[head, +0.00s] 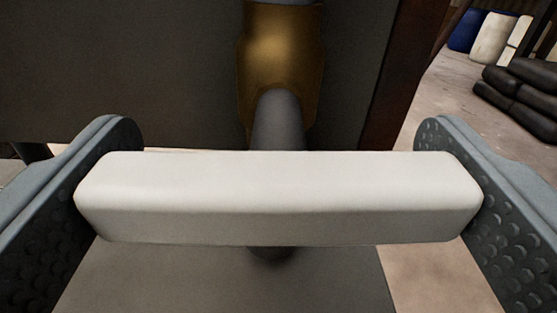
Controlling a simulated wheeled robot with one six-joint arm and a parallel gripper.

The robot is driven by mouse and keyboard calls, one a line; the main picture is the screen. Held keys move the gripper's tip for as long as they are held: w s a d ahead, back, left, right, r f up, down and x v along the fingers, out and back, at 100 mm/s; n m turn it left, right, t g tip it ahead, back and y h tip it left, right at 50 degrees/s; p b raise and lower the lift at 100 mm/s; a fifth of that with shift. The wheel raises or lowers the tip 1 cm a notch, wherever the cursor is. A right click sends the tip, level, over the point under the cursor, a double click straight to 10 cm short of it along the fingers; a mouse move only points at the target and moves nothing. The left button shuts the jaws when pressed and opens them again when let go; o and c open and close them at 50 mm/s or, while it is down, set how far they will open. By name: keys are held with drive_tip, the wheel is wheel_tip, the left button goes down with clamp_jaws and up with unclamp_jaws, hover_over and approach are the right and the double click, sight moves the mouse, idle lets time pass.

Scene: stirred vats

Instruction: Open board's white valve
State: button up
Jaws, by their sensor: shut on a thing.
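The white valve handle (278,197) is a bar lying level across the middle of the head view. A grey stem (278,125) runs from behind it to a brass valve body (282,62) on a dark board (130,75). My gripper (279,200) is shut on the white handle, with one textured finger pad at each end of the bar. The handle hides part of the stem and the lower part of the board behind it.
A dark reddish-brown post (398,75) stands at the board's right edge. At the far right, black stacked sacks (525,95) lie on the pale floor, with blue and white containers (490,35) behind them. The floor between the post and sacks is clear.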

drive_tip(key=n, duration=0.4)
drive_tip(key=shift+n, duration=0.3)
drive_tip(key=n, duration=0.4)
drive_tip(key=shift+f+n, duration=0.1)
drive_tip(key=shift+n, duration=0.2)
drive_tip(key=n, duration=0.4)
drive_tip(key=shift+a, duration=0.1)
drive_tip(key=shift+f+n, duration=0.1)
drive_tip(key=shift+n, duration=1.9)
drive_tip(key=o, duration=0.7)
drive_tip(key=s, duration=1.7)
drive_tip(key=shift+s+d, duration=0.25)
drive_tip(key=shift+d, duration=0.05)
